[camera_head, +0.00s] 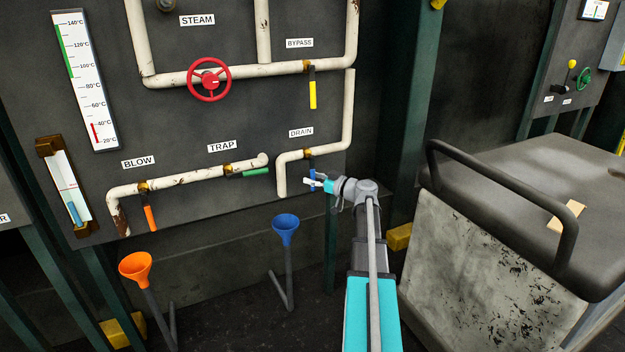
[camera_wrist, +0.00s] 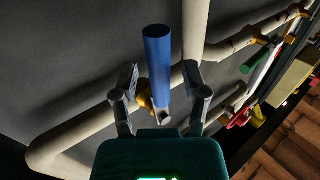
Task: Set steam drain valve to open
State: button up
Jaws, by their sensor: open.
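The steam drain valve sits on the white pipe under the DRAIN label (camera_head: 301,132). Its blue lever (camera_head: 311,163) hangs down across the horizontal stretch of pipe, its lower part hidden by my gripper. In the wrist view the blue lever (camera_wrist: 158,60) stands between my two fingers, with gaps on both sides. My gripper (camera_head: 313,181) is open at the lever, reaching in from the lower right. It also shows in the wrist view (camera_wrist: 160,76), with a finger on either side of the lever and no clear contact.
A yellow lever (camera_head: 312,95) hangs at BYPASS, a red handwheel (camera_head: 209,79) is at STEAM, a green lever (camera_head: 256,172) at TRAP and an orange lever (camera_head: 150,217) at BLOW. A blue funnel (camera_head: 286,230) stands below left of my gripper. A grey cart (camera_head: 490,260) is at right.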

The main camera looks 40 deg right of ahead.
jog(key=shift+c, duration=0.2)
grip_shut()
jog(key=shift+a, duration=0.1)
jog(key=shift+w, duration=0.1)
dwell(0.6)
